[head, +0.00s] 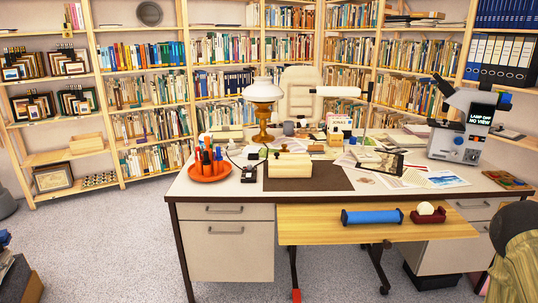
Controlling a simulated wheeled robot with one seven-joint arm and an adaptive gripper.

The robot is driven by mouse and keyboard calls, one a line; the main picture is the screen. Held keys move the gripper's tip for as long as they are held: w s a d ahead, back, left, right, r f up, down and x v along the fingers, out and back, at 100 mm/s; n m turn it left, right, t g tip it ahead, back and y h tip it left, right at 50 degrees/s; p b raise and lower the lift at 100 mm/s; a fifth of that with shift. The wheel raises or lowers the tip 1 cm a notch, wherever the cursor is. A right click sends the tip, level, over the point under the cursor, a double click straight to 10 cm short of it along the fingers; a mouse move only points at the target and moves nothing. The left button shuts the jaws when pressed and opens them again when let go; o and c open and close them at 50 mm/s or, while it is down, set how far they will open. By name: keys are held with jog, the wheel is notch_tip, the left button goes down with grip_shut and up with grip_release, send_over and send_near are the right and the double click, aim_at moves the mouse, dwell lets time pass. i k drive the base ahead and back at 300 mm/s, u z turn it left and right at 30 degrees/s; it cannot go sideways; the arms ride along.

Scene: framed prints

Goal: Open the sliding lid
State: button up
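A cream box (289,170) sits on the dark mat (335,178) at the front middle of the desk. It has a pale top with a small brown knob-like piece at its upper edge. The top looks closed over the box. I cannot tell for sure whether this is the sliding lid, and no gap or inside shows. My gripper is not in view.
The desk (222,192) is crowded: a red dish with pens (209,175), a white-shaded lamp (263,100), papers (442,179) and a microscope (463,125). A lower wooden surface (378,232) in front holds a blue cylinder (372,217) and a tape dispenser (428,214).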

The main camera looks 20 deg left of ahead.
aim_at(276, 157)
jog(key=u, duration=0.55)
jog(key=i, duration=0.5)
jog(key=u, duration=0.55)
jog(key=i, duration=0.6)
